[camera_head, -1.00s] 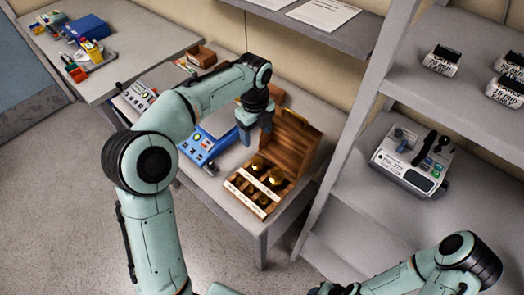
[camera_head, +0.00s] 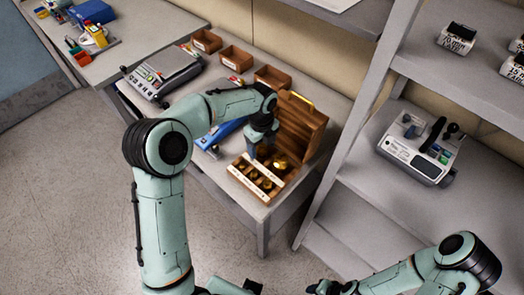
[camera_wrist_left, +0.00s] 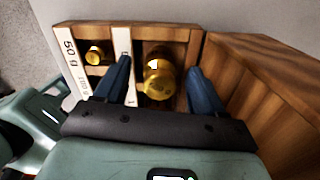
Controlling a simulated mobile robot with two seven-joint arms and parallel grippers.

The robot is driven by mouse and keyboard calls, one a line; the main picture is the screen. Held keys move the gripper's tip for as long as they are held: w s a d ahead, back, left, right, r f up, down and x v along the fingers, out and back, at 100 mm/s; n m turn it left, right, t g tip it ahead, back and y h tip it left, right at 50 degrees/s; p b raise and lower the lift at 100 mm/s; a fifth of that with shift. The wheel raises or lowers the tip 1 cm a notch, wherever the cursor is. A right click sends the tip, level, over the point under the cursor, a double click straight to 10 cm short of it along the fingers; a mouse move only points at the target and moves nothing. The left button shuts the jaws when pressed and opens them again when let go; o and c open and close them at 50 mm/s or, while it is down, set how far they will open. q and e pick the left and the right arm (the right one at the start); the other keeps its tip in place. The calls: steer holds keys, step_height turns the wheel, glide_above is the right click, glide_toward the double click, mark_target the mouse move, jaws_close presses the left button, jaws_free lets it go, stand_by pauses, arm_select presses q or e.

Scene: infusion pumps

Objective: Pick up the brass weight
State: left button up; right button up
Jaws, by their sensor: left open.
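A wooden weight box (camera_head: 240,186) stands open on the grey bench, its lid (camera_head: 300,125) tilted up at the back. Several brass weights sit in its compartments. The largest brass weight (camera_head: 281,163) is in the compartment nearest the lid. My left gripper (camera_head: 263,152) points down at the box, open. In the left wrist view the same large weight (camera_wrist_left: 158,78) lies between the two blue fingers (camera_wrist_left: 160,82), with gaps on both sides. A smaller brass weight (camera_wrist_left: 95,55) stands in another compartment. My right gripper (camera_head: 322,288) is at the bottom edge, mostly cut off.
A blue device (camera_head: 222,133) stands beside the box, partly behind my left arm. A grey scale (camera_head: 160,75) and small brown bins (camera_head: 236,58) are further along the bench. A shelf rack on the right holds a grey pump-like device (camera_head: 418,147) and labelled blocks (camera_head: 457,38).

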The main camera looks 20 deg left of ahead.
arm_select(q)
steer(key=shift+f, duration=0.1)
steer(key=shift+c, duration=0.3)
jaws_close()
